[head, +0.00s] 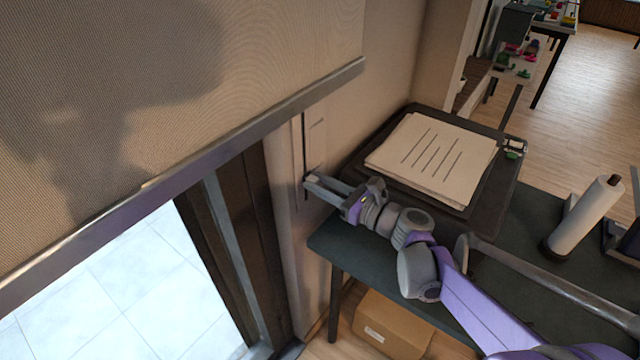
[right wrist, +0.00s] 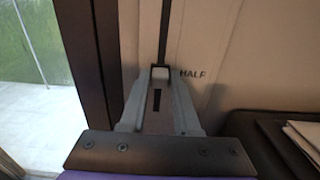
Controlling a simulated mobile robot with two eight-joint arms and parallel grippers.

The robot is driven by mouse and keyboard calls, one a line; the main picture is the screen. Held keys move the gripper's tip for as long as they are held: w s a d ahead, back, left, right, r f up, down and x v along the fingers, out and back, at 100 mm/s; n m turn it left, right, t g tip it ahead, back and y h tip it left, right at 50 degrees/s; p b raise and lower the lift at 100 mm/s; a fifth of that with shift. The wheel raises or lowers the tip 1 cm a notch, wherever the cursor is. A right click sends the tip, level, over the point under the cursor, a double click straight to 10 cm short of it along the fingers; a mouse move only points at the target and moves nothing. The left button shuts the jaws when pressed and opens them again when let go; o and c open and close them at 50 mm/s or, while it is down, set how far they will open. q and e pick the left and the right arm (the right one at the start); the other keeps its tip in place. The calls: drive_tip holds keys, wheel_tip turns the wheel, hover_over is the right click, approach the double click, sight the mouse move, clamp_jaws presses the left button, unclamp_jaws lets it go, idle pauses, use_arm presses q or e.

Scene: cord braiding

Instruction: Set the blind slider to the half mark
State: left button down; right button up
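The blind slider's dark knob (right wrist: 159,73) sits on a narrow vertical track (right wrist: 166,25) in a pale wall panel. The printed HALF mark (right wrist: 193,73) is just right of the knob, at about the same height. My right gripper (head: 309,183) reaches to the panel, and in the right wrist view its two fingertips (right wrist: 159,78) close in on both sides of the knob. The knob is mostly hidden by the fingers in the head view. The blind (head: 200,70) hangs partway down, with a grey bottom bar (head: 230,145). My left gripper is not in view.
A dark tray (head: 505,170) with paper sheets (head: 430,155) lies on the dark table (head: 545,195) beside my right arm. A white roll (head: 585,215) stands on the table to the right. A cardboard box (head: 392,325) is below. Bright window glass (head: 130,285) shows under the blind.

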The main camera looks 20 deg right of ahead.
drive_tip(key=o, duration=0.3)
drive_tip(key=shift+o, duration=0.2)
drive_tip(key=v, duration=1)
drive_tip(key=shift+s+d, duration=0.25)
drive_tip(key=shift+s, duration=0.1)
drive_tip(key=s+a+f+n+g+h+p, duration=0.55)
drive_tip(key=s+a+n, duration=0.4)
drive_tip(key=n, duration=0.45)
drive_tip(key=s+d+n+g+h+p, duration=0.3)
drive_tip(key=s+d+n+h+p, duration=0.2)
drive_tip(key=s+n, duration=0.4)
drive_tip(key=n, duration=0.5)
drive_tip(key=shift+d, duration=0.25)
